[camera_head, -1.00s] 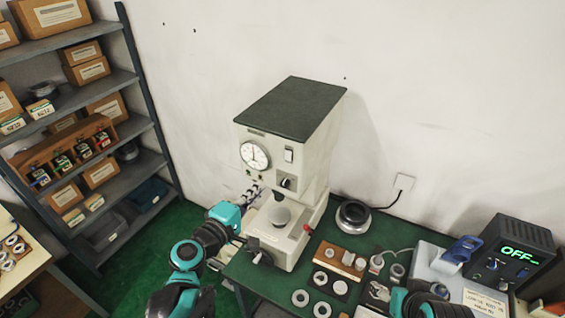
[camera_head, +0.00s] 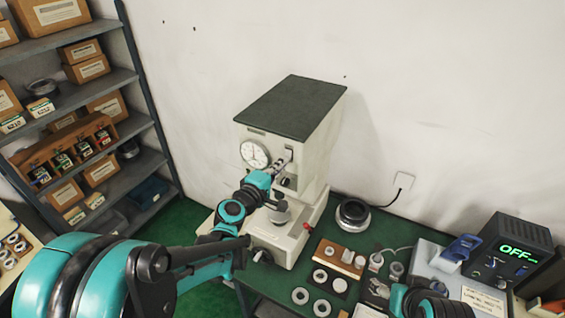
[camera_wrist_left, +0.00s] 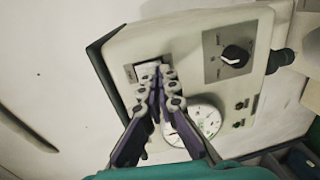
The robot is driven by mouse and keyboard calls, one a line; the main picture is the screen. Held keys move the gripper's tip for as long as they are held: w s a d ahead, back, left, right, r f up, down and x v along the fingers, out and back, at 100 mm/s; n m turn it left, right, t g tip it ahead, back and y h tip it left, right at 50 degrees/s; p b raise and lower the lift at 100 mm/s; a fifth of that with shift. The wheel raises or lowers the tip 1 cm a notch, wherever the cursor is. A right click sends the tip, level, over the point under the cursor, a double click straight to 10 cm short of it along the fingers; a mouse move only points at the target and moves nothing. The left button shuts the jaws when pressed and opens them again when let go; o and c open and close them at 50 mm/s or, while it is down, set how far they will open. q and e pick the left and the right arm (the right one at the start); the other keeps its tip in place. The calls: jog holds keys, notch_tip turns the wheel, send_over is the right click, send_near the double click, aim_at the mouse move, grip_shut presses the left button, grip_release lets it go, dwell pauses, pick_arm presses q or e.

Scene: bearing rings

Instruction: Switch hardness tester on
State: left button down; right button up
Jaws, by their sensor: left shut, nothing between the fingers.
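The hardness tester (camera_head: 322,150) is a cream machine with a dark green top, standing on the green table. Its front carries a round dial (camera_head: 254,153) and a small rocker switch (camera_head: 289,149), partly covered by my left gripper (camera_head: 281,165). In the left wrist view the white switch (camera_wrist_left: 146,69) sits in a dark frame, right at the fingertips of the left gripper (camera_wrist_left: 164,70). The fingers are shut and hold nothing. They seem to touch or nearly touch the switch; I cannot tell which. The switch's position is partly hidden.
A black knob (camera_wrist_left: 236,56) sits beside the switch. Rings and blocks lie on the table (camera_head: 262,288) right of the tester. A box display (camera_head: 515,250) reads OFF. Part of my right arm shows at the bottom. A shelf (camera_head: 75,115) stands left.

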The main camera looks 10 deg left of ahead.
pick_arm(q)
jog(key=shift+w+d, duration=0.1)
jog(key=shift+w, duration=0.25)
jog(key=shift+w+d+f+b, duration=0.1)
jog(key=shift+w+f+b, duration=0.05)
jog(key=shift+w+b, duration=0.15)
